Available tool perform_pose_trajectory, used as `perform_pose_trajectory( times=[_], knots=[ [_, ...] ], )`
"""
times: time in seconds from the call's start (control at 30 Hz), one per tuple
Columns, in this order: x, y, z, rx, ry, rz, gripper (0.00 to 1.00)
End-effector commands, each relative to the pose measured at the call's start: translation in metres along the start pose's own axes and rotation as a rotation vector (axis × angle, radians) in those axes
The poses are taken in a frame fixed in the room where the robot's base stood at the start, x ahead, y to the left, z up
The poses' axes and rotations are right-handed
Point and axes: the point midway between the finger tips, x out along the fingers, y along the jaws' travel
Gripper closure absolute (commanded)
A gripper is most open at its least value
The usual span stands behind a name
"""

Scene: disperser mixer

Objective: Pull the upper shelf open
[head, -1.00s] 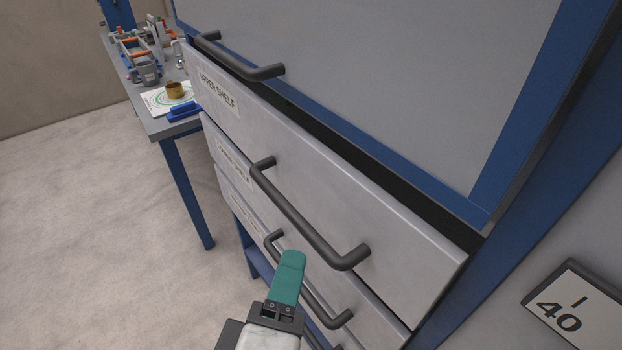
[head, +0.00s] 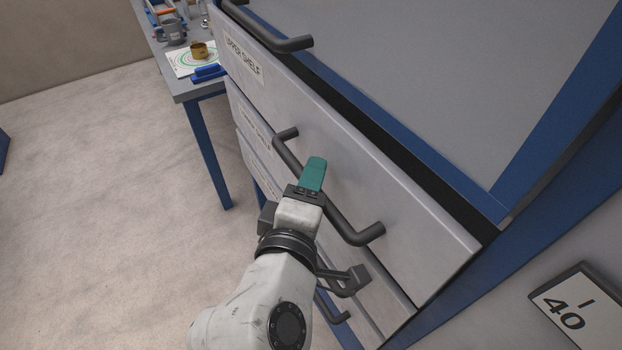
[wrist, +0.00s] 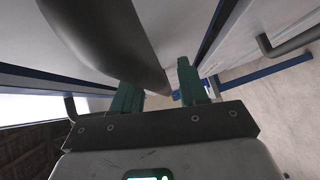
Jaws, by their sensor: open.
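The upper shelf (head: 345,150) is a light grey drawer front with an "UPPER SHELF" label near its left end. Its dark bar handle (head: 347,222) runs slantwise across the front. My gripper (head: 313,172) is at the handle's middle, and one green finger overlaps the bar; the other finger is hidden there. In the wrist view, my gripper (wrist: 158,80) is open, with two green fingers apart. The thick dark handle bar (wrist: 110,40) comes in from the top left and reaches between them. I cannot tell whether either finger touches it.
A cabinet door with a dark handle (head: 285,42) stands above the drawer. Lower drawers (head: 255,150) sit beneath.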

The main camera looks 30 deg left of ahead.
Motion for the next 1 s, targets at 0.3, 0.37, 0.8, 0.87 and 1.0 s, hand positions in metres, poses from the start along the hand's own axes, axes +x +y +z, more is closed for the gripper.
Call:
perform_pose_trajectory(
  times=[0.3,0.37,0.8,0.87,1.0],
  knots=[
    [0.0007,0.0001,-0.0001,0.0,0.0,0.0,0.63],
    [0.0006,0.0002,-0.0001,0.0,0.0,0.001,0.68],
    [0.0004,-0.0002,-0.0001,0.0,0.0,0.0,1.0],
    [0.0004,-0.0003,-0.0002,0.0,0.0,0.0,1.0],
    [0.0004,-0.0004,-0.0002,0.0,0.0,-0.001,1.0]
  ],
)
